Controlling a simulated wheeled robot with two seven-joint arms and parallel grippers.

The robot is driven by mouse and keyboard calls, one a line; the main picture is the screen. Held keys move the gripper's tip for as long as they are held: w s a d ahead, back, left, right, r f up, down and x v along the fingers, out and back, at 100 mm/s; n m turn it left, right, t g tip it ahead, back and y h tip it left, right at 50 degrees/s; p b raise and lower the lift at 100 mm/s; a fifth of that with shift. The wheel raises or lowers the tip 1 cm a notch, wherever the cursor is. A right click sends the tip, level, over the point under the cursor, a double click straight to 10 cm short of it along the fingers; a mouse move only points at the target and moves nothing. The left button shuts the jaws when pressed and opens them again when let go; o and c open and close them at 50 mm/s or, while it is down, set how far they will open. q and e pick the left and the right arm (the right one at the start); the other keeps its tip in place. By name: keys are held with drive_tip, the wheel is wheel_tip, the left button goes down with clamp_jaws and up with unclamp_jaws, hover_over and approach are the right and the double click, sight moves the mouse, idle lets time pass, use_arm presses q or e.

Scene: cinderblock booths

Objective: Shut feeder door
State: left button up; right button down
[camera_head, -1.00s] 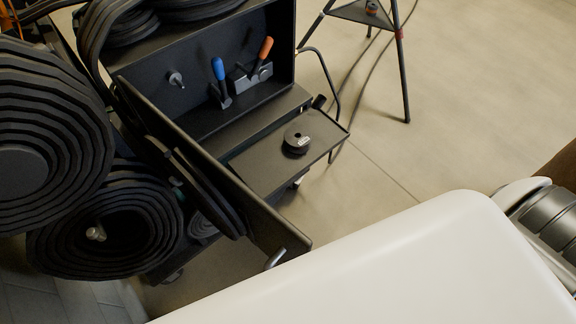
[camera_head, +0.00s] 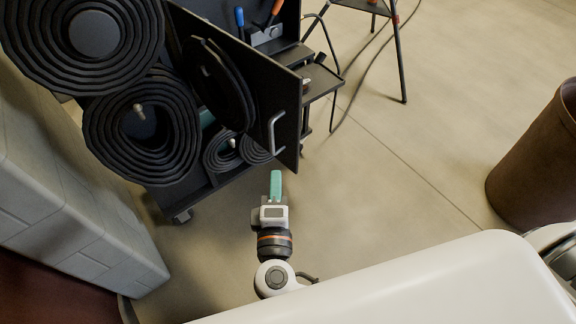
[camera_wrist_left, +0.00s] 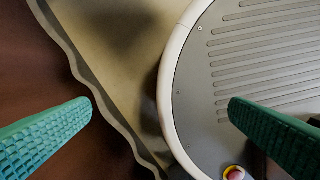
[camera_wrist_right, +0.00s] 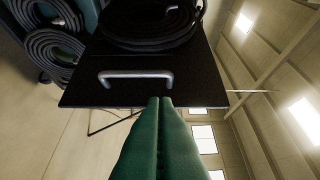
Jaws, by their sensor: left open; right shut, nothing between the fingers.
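The feeder door (camera_head: 262,85) is a dark panel swung open from the black cabinet, with a silver bar handle (camera_head: 275,133) near its free edge. In the right wrist view the door (camera_wrist_right: 200,84) fills the upper middle, with its handle (camera_wrist_right: 136,77) left of the fingertips. My right gripper (camera_head: 276,173) is shut and empty, just below the door's lower edge in the head view. It also shows in the right wrist view (camera_wrist_right: 160,100); I cannot tell whether it touches the door. My left gripper (camera_wrist_left: 160,103) is open and empty, away from the door.
Coiled black hoses (camera_head: 143,125) hang left of the door. A small side shelf (camera_head: 320,82) and a tripod stand (camera_head: 398,50) are beyond it. A brown bin (camera_head: 540,155) stands at the right. Pale blocks (camera_head: 60,200) are at the left. The floor between is clear.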

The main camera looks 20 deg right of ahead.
sight(289, 122)
drive_tip(key=p+x, duration=0.1)
drive_tip(key=x, duration=0.3)
drive_tip(key=d+p+x, duration=0.1)
drive_tip(key=p+x, duration=0.1)
drive_tip(key=x, duration=0.2)
drive_tip(key=d+p+x, duration=0.1)
drive_tip(key=x, duration=0.3)
drive_tip(key=shift+s+d, duration=0.15)
drive_tip(key=shift+d+f+p, duration=0.1)
drive_tip(key=shift+d+p, duration=0.2)
drive_tip(key=shift+p, duration=0.05)
use_arm(q)
drive_tip(key=r, duration=0.3)
drive_tip(key=w+r, duration=0.1)
drive_tip(key=shift+d+r, duration=0.35)
drive_tip(key=shift+r, duration=0.05)
drive_tip(key=shift+w, duration=0.2)
